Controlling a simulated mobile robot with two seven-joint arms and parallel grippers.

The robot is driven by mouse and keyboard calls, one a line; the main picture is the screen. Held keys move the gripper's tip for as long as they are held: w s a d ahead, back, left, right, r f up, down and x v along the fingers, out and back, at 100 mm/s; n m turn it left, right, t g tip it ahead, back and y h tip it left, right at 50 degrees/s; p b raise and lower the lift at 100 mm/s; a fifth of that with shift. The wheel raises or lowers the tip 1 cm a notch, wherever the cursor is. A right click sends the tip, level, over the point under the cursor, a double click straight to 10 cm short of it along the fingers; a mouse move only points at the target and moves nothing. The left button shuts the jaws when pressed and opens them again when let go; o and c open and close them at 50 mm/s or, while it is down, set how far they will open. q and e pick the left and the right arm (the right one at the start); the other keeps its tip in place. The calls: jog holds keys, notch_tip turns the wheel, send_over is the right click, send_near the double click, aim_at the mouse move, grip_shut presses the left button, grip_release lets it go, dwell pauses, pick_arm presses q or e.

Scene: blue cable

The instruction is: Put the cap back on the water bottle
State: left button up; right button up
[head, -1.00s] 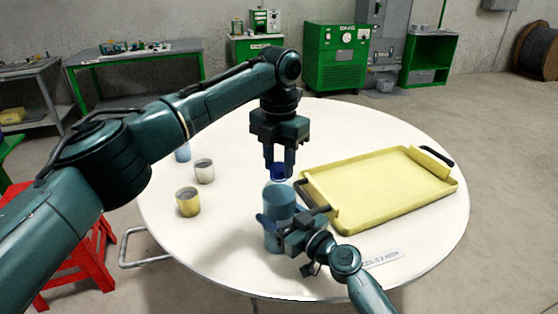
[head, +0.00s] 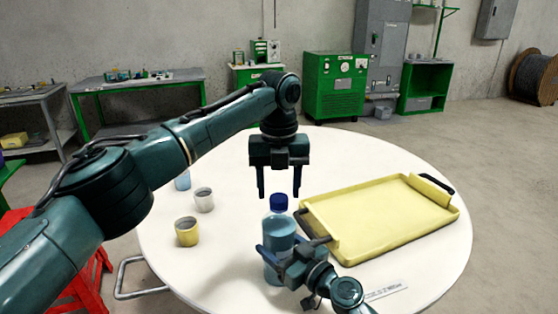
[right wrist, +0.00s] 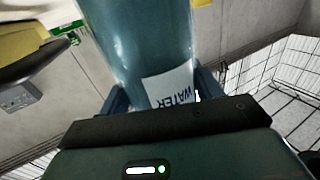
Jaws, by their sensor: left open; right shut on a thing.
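The water bottle (head: 280,238) is translucent blue and stands upright on the round white table. The dark blue cap (head: 279,202) sits on top of its neck. My left gripper (head: 280,195) is open and empty, pointing down just above the cap, its two fingers apart. My right gripper (head: 274,252) is shut on the bottle's body from the front right. In the right wrist view, the bottle (right wrist: 145,45) is between the fingers with its white "WATER" label showing; its cap is out of that view.
A yellow tray (head: 385,212) with dark handles lies right of the bottle on the white table (head: 220,262). A yellow cup (head: 187,232), a white cup (head: 203,200) and a bluish cup (head: 183,181) stand to the left. The table between cups and bottle is clear.

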pick_arm(q)
jog(key=n, duration=0.2)
jog(key=r+n, duration=0.1)
jog(key=n, duration=0.1)
jog(key=shift+n, duration=0.3)
jog(key=n, duration=0.4)
jog(key=shift+r+n, duration=0.3)
jog(key=shift+r, duration=0.1)
jog(key=n, duration=0.2)
jog(key=r+n, duration=0.1)
jog(key=n, duration=0.1)
jog(key=shift+n, duration=0.3)
jog(key=n, duration=0.4)
jog(key=shift+r, duration=0.3)
jog(key=n, duration=0.2)
jog(key=r+n, duration=0.1)
jog(key=n, duration=0.1)
jog(key=shift+n, duration=0.4)
jog(key=n, duration=0.4)
jog(key=shift+r+n, duration=0.3)
jog(key=n, duration=0.3)
jog(key=shift+r+n, duration=0.3)
jog(key=shift+r, duration=0.05)
jog(key=n, duration=0.3)
jog(key=shift+r+n, duration=0.25)
jog(key=shift+n, duration=0.15)
